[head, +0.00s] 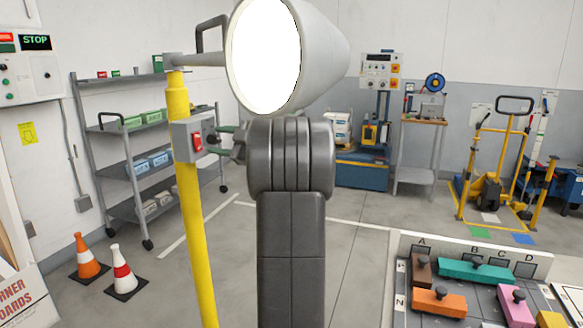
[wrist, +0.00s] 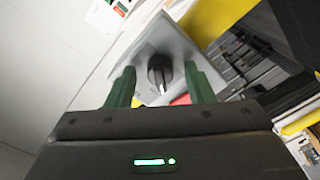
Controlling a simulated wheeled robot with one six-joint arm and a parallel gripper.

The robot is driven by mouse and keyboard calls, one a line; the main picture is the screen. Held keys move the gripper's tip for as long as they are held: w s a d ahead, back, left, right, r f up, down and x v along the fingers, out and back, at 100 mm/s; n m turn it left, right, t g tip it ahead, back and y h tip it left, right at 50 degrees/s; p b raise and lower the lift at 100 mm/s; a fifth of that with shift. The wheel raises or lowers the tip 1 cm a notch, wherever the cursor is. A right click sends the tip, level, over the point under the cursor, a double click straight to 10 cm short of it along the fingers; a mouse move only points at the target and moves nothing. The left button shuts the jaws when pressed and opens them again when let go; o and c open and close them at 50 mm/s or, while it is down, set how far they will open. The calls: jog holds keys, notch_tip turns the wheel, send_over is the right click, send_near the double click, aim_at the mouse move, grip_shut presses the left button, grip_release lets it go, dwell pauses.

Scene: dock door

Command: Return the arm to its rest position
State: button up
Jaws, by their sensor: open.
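My arm stands in the middle of the head view, and its green-fingered gripper (head: 221,140) reaches left toward a grey control box (head: 186,141) on a yellow post (head: 190,235). In the wrist view, my gripper (wrist: 161,72) is open, with one green finger on each side of a black knob (wrist: 160,74) on the box's grey face (wrist: 150,45). Whether the fingers touch the knob cannot be told. A red rocker switch (head: 197,142) is on another face of the box. A large lamp (head: 325,50) on the post has a bright white face.
A grey shelf rack (head: 150,165) and two traffic cones (head: 122,270) stand at the left. A tray of coloured knobbed blocks (head: 400,285) is at the lower right. A blue machine, a workbench and a yellow pallet truck (head: 490,190) stand farther back. The floor between is clear.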

jog(key=m+p, duration=0.1)
jog(key=m, duration=0.3)
jog(key=shift+m, duration=1.8)
jog(key=shift+f, duration=0.1)
